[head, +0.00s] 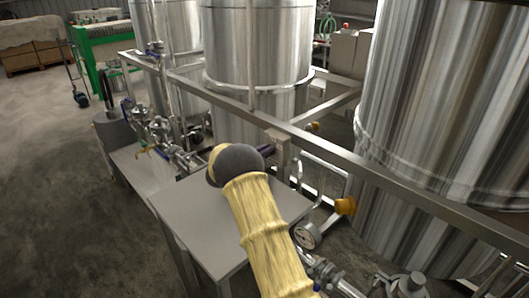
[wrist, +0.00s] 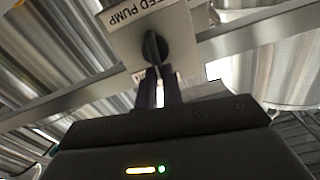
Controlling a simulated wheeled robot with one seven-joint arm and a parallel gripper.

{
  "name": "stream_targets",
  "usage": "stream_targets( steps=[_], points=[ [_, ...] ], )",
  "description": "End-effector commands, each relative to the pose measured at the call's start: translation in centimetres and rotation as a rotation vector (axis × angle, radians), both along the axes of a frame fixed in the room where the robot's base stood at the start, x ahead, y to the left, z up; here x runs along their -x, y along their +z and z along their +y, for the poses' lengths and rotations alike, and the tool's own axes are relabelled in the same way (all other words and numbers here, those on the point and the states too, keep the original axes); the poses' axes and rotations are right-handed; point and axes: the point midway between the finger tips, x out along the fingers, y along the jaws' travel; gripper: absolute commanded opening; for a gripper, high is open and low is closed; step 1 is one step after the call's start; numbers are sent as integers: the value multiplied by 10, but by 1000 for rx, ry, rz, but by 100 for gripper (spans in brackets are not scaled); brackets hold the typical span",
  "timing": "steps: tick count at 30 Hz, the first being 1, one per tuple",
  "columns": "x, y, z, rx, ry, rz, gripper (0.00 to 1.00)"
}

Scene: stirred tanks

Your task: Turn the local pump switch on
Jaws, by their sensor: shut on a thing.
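The pump switch is a light grey box (wrist: 178,42) on the metal rail, with a black rotary knob (wrist: 154,44) on its face. A label reading "FEED PUMP" (wrist: 132,12) shows upside down in the wrist view. Part of a second marking, seemingly "ON", shows beside the fingers. My gripper (wrist: 158,74) has its two dark fingers close together, shut on the knob's near end; the tips hide part of it. In the head view, the box (head: 279,141) sits on the rail and my gripper (head: 266,149) reaches it from the left; the knob is hidden there.
The rail (head: 345,168) runs in front of large steel tanks (head: 258,45). A grey table top (head: 190,212) lies below my arm. A pressure gauge (head: 308,235), an orange-yellow fitting (head: 345,205) and pipework are close by on the right. Open floor (head: 50,150) is at left.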

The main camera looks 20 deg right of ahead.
Motion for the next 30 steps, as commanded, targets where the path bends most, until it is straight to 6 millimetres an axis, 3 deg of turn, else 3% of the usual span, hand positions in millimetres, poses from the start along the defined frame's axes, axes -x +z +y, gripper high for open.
stream_targets(
  steps=[1,30],
  points=[
    [2,-16,1,-26,0,-11,0],
    [12,-25,-1,-302,4,-767,0]
  ],
)
